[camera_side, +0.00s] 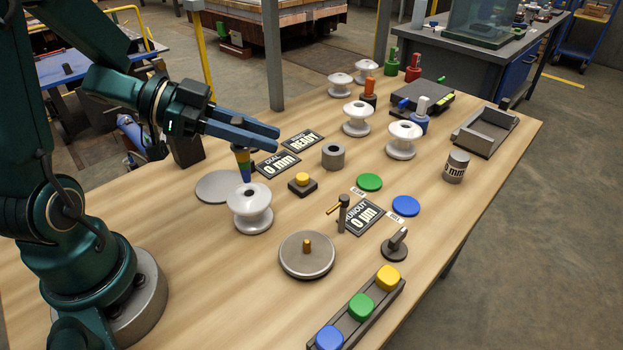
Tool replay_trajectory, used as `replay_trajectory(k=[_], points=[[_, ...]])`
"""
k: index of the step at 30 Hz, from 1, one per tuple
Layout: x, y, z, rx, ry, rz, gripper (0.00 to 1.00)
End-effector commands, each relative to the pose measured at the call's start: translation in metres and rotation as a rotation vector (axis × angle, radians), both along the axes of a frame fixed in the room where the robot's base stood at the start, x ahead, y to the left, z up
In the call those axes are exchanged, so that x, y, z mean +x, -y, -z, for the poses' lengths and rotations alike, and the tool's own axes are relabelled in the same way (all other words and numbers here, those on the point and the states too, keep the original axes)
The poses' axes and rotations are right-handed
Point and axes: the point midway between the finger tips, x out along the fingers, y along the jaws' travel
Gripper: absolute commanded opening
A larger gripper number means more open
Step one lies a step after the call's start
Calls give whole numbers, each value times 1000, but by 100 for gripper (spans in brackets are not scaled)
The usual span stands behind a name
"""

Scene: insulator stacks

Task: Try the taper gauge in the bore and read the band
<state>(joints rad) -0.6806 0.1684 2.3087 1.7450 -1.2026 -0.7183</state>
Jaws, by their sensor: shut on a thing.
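The taper gauge (243,166) is a slim cone pointing down, with yellow, green and blue bands narrowing to a blue tip. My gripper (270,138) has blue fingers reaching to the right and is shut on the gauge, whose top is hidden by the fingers. The gauge is about upright. A white spool-shaped insulator (250,213) stands upright on the table below it, its dark bore facing up.
A runout display (363,218) reads 0 µm. A round plate (306,262), a grey ring (333,156) and other insulators (404,142) stand nearby. A button strip (372,313) lines the front edge.

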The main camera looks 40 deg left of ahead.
Motion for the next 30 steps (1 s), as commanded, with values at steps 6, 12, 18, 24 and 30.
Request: replay_trajectory(k=[6,12,18,24,30], points=[[0,0,-11,3,3,0,0],[0,0,-21,2,4,1,0],[0,0,-30,2,3,2,0],[0,0,-37,2,2,0,0],[0,0,-38,0,-1,-1,0]])
